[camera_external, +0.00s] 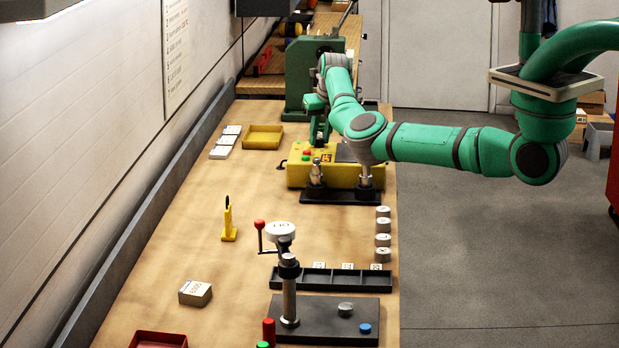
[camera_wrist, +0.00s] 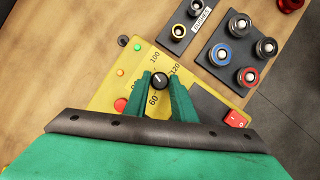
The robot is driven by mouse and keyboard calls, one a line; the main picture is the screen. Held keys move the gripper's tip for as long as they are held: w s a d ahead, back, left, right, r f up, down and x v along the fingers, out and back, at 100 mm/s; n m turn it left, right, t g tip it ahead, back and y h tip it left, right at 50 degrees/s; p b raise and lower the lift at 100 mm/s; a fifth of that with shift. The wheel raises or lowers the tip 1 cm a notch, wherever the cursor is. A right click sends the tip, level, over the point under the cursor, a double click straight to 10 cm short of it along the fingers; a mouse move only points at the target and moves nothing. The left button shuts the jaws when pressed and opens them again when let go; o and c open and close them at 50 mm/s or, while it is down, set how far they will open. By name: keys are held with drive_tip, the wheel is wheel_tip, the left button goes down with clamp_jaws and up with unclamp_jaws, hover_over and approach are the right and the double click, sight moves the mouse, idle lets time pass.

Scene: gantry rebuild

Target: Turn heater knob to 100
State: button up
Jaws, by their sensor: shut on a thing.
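The heater is a yellow box (camera_external: 295,177) on the bench in the external view, and its yellow panel also shows in the wrist view (camera_wrist: 106,94). The heater knob (camera_wrist: 160,80) is small, round and black. Dial marks 60, 100 and 120 show around it; the knob's pointer is too small to read. My green gripper (camera_wrist: 161,84) is shut on the knob, one finger on each side.
An orange-red button (camera_wrist: 120,105), green and orange lamps and a red switch (camera_wrist: 236,119) sit around the dial. A black plate with several round terminals (camera_wrist: 240,50) lies close by. A green machine (camera_external: 300,75) stands behind the heater. The bench's left middle is mostly clear.

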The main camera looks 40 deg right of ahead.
drive_tip(key=shift+a+m+g+h, duration=0.15)
drive_tip(key=shift+m+g+h, duration=0.25)
drive_tip(key=shift+m, duration=1.1)
drive_tip(key=o, duration=1)
drive_tip(key=v, duration=1)
drive_tip(key=shift+s+a+r, duration=0.25)
drive_tip(key=shift+r, duration=0.05)
